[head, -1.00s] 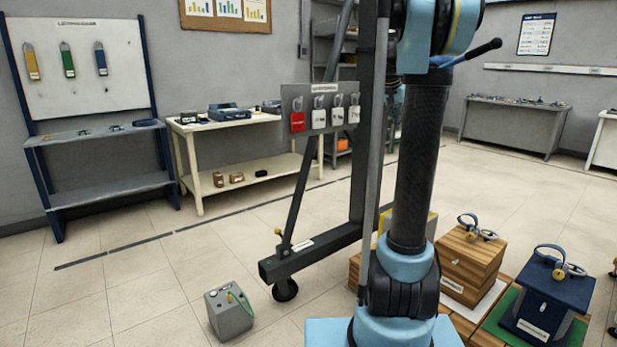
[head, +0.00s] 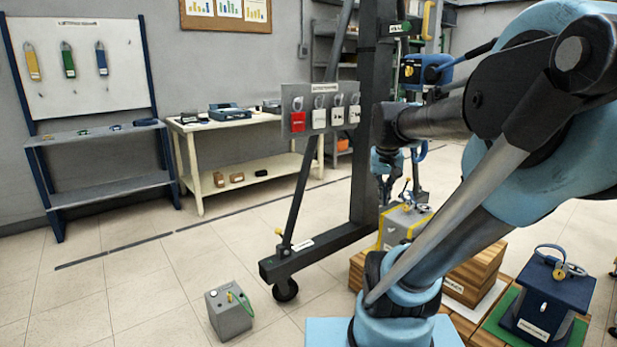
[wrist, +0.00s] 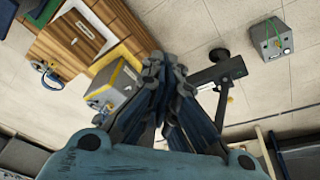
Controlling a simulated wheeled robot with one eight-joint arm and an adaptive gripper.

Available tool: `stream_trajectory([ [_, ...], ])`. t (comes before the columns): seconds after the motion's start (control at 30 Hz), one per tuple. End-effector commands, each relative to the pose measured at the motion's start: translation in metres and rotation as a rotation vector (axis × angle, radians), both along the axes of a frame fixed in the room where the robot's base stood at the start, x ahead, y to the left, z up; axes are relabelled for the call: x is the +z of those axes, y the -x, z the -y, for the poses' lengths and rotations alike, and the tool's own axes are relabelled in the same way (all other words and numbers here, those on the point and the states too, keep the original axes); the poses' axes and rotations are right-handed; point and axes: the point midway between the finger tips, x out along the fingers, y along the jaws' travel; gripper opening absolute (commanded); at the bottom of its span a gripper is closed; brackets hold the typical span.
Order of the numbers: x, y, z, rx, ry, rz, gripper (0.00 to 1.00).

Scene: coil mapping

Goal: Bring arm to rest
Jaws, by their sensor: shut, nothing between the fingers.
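My gripper shows in the wrist view (wrist: 166,66) with its dark jointed fingers drawn together and nothing between them. In the head view my gripper (head: 384,192) hangs small and partly hidden below my bent arm, near a grey box with yellow edging (head: 393,231). In the wrist view that box (wrist: 113,86) lies just left of the fingertips, and it looks apart from them. My arm fills the right side of the head view, folded over with its forearm reaching away, and hides part of the scene behind it.
A dark wheeled frame (head: 330,239) with a panel of tags (head: 320,108) stands close by the gripper. A blue box (head: 545,303) and wooden crates (head: 480,272) are at right. A small grey box (head: 229,311) sits on the floor. Open floor lies at left.

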Motion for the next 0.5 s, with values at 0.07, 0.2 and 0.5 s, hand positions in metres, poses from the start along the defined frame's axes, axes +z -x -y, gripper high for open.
stream_trajectory([
  [0.07,-0.022,0.026,-0.007,0.036,-0.009,-0.011,0.0],
  [0.2,-0.059,0.064,-0.018,0.101,-0.025,-0.031,0.0],
  [0.5,-0.115,0.115,-0.032,0.196,-0.047,-0.056,0.0],
])
